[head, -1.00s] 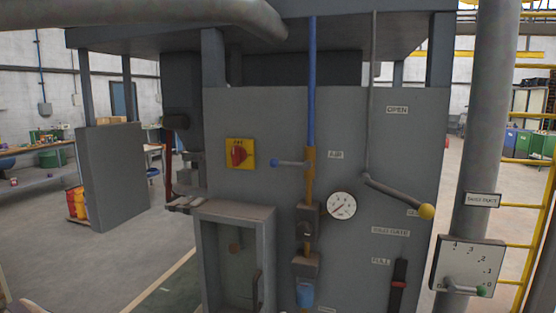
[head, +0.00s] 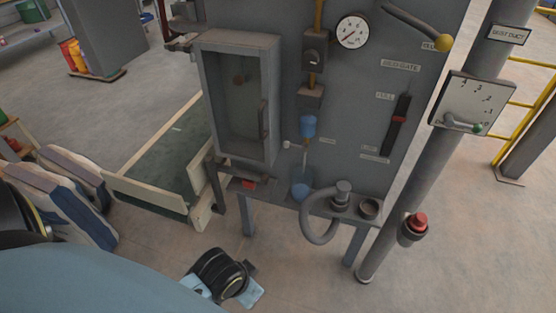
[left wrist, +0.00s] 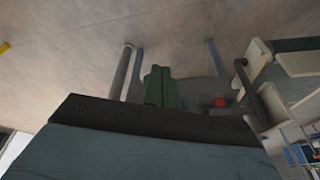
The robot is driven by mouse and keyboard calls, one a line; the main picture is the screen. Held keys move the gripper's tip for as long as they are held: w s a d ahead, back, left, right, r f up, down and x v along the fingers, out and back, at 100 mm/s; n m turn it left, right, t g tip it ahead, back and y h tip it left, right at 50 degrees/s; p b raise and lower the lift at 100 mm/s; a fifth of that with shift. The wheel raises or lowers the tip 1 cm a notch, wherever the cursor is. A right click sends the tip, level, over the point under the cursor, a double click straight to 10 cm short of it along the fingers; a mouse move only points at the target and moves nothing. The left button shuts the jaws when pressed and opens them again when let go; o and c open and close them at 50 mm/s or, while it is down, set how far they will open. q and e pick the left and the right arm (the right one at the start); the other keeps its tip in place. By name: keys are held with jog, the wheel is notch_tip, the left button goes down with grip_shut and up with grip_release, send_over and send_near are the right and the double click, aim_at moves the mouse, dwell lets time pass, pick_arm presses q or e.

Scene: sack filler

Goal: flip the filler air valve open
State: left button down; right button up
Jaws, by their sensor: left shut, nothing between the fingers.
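The filler's grey front panel (head: 350,105) fills the upper middle of the head view. The air valve's blue lever is above the picture now, so its present position is hidden. Only the lower yellow-brown pipe (head: 319,18) of the air line shows, running down to a dark fitting (head: 315,50) beside the round gauge (head: 352,31). In the left wrist view my left gripper (left wrist: 163,75) shows as two green fingers pressed together with nothing between them. It is low and apart from the panel. My right gripper is not in view.
A glass-fronted box (head: 272,112) and a hose spout (head: 318,215) stick out from the filler. A grey post (head: 400,190) with a red button (head: 416,224) stands at right. Striped sacks (head: 58,200) and a low green-topped platform (head: 165,165) are at left. Floor is clear at lower right.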

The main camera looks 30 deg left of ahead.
pick_arm(q)
jog(key=w+a+r+t, duration=0.3)
jog(key=w+r+t, duration=0.1)
jog(key=w+r, duration=0.45)
jog(key=w+a+r+t+y, duration=0.1)
jog(key=w+a+r+t, duration=0.15)
jog(key=w+r, duration=0.55)
jog(key=w+a+r+t, duration=0.2)
jog(key=w+r+t, duration=0.2)
jog(key=w+r, duration=0.45)
jog(key=w+a+r+t, duration=0.1)
jog(key=a+r+t, duration=0.1)
jog(key=r, duration=0.7)
jog(key=w+a+r+t, duration=0.2)
jog(key=r+t, duration=0.2)
jog(key=r, duration=0.6)
jog(key=w+a+r+t+y, duration=0.1)
jog(key=w+a+r+t, duration=0.1)
jog(key=r, duration=0.7)
jog(key=shift+a+r+m+t, duration=0.3)
jog(key=shift+a+t, duration=0.2)
jog(key=shift+t, duration=0.15)
